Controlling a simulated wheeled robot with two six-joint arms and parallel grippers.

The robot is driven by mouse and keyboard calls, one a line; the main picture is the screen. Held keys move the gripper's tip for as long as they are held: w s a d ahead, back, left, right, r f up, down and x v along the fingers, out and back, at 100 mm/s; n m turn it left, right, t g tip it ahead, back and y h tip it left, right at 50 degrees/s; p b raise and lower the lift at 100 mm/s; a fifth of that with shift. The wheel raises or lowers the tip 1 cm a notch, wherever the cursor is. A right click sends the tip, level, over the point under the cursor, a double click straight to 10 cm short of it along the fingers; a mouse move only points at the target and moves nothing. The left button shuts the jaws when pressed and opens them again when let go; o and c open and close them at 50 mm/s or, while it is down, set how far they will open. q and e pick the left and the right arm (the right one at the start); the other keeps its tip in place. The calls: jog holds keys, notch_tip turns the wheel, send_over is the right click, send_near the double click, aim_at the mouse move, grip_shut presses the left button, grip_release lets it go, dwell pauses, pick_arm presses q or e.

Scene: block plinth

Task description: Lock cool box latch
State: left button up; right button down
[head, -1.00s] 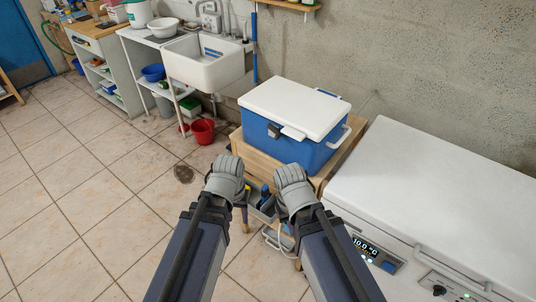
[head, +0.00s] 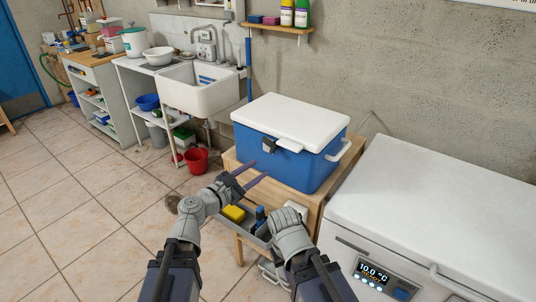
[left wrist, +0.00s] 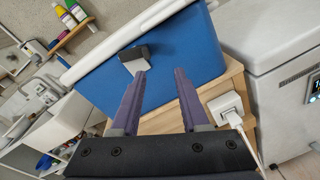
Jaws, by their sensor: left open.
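The cool box (head: 290,160) is blue with a white lid (head: 295,121) lying shut on top, on a wooden stand. Its small dark latch (head: 269,146) is on the front face just under the lid; in the left wrist view the latch (left wrist: 134,53) has a pale piece below it. I cannot tell whether the latch is fastened. My left gripper (head: 258,170) is open and empty, its purple fingers pointing at the box front, below and left of the latch. In the left wrist view the gripper (left wrist: 161,72) sits just below the latch, apparently apart from it. My right gripper's fingers are hidden behind its wrist.
A white freezer (head: 440,215) stands close on the right. A sink (head: 200,88) and a red bucket (head: 196,161) are to the left. Tiled floor is clear at left.

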aim_at(271, 151)
pick_arm(q)
jog(key=shift+w+d+r+n+t, duration=0.35)
jog(key=shift+w+d, duration=0.3)
jog(key=shift+w, duration=0.5)
jog(key=shift+w+d+r+n+t, duration=0.15)
jog(key=shift+w+d+n, duration=0.4)
jog(key=shift+w, duration=0.65)
jog(key=shift+w+d+r+n+t, duration=0.1)
jog(key=shift+w+d+r+n, duration=0.2)
jog(key=shift+w+d, duration=0.65)
jog(key=shift+w+a, duration=0.15)
jog(key=shift+a, duration=0.05)
jog(key=shift+c, duration=0.3)
grip_shut()
